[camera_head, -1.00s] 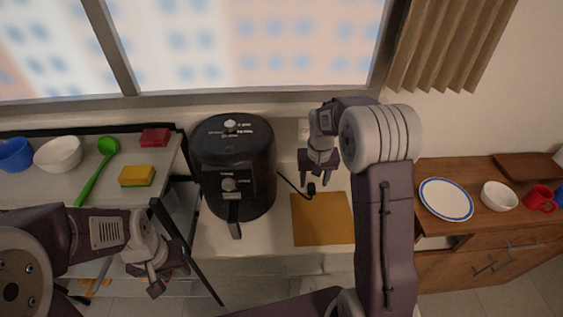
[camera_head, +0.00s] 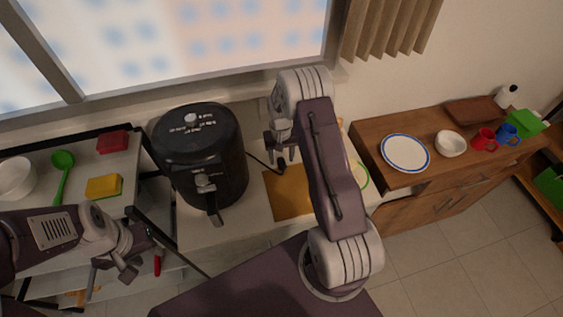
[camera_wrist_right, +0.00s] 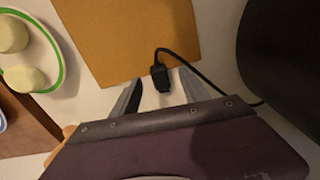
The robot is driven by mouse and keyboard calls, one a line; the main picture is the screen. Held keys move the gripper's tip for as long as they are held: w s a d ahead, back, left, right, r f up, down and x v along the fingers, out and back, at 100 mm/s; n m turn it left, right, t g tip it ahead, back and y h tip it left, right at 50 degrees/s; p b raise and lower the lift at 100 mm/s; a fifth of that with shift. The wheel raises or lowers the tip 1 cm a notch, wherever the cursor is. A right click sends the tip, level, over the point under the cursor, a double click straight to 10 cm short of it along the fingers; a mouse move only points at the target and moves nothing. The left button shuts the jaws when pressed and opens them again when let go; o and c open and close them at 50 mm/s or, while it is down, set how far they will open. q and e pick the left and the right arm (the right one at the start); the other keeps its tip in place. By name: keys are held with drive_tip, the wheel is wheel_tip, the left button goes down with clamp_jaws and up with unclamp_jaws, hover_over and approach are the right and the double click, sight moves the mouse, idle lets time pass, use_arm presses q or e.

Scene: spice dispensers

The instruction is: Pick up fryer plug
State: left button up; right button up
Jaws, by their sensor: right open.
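The black fryer plug (camera_wrist_right: 161,77) lies on the counter at the near edge of the brown board in the right wrist view, with its cord curving away to the right. The black air fryer (camera_head: 203,160) stands left of the plug.
The brown board (camera_head: 288,197) lies flat on the white counter. A plate with a green rim (camera_wrist_right: 32,50) sits beside it. A wooden cabinet (camera_head: 385,176) at the right carries a blue-rimmed plate, a bowl and mugs. A left shelf holds sponges and a green spoon (camera_head: 62,172).

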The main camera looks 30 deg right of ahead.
sight(282, 164)
drive_tip(key=f, duration=0.2)
drive_tip(key=shift+s+d+f+p, duration=0.15)
drive_tip(key=shift+s+f+p, duration=0.1)
drive_tip(key=shift+f+p, duration=0.05)
drive_tip(key=shift+w+f, duration=0.1)
drive_tip(key=shift+f, duration=0.25)
drive_tip(key=shift+w+f, duration=0.15)
drive_tip(key=shift+w, duration=0.05)
drive_tip(key=shift+s, duration=0.1)
clamp_jaws()
